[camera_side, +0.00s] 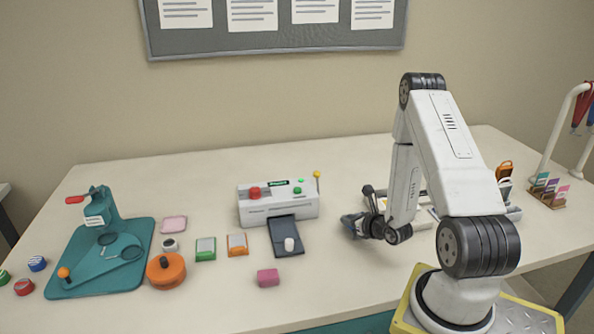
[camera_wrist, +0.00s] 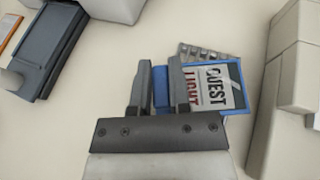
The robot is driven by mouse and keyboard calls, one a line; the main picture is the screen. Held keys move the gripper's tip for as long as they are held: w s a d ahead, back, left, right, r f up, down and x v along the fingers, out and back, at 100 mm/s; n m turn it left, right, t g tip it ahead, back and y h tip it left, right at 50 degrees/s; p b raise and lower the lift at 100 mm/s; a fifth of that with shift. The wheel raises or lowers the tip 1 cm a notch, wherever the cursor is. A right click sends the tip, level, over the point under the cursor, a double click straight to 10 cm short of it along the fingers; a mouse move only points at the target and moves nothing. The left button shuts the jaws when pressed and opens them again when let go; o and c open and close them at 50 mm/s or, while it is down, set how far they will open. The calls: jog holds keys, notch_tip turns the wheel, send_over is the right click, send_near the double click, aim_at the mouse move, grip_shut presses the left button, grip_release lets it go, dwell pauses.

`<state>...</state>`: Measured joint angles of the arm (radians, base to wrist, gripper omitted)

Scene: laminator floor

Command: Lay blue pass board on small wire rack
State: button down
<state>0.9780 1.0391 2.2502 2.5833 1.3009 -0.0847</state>
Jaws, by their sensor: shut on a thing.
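The blue pass board (camera_wrist: 222,92) shows in the wrist view as a blue-edged panel with a white label bearing large lettering. A blue part of it lies between the two fingers of my gripper (camera_wrist: 161,88), which is shut on it. A grey slotted metal piece (camera_wrist: 196,52), which looks like part of the small wire rack, shows past the board's far edge. The board hides the rest of it, and I cannot tell whether they touch. In the side view my gripper (camera_side: 357,226) is low over the table, right of the laminator; the board is not clear there.
The laminator (camera_side: 278,204) with its dark tray (camera_side: 286,241) stands left of my gripper. A pink block (camera_side: 268,278), an orange pot (camera_side: 166,271) and a teal press (camera_side: 108,255) lie farther left. A card holder (camera_side: 548,190) stands at right.

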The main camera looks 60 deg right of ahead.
jog(key=shift+f, duration=0.15)
jog(key=shift+c, duration=2.4)
grip_release()
jog(key=shift+v, duration=0.8)
jog(key=v, duration=0.3)
jog(key=shift+s+r, duration=0.15)
jog(key=shift+r, duration=0.3)
notch_tip(320, 180, up, 6)
jog(key=shift+a+r, duration=0.1)
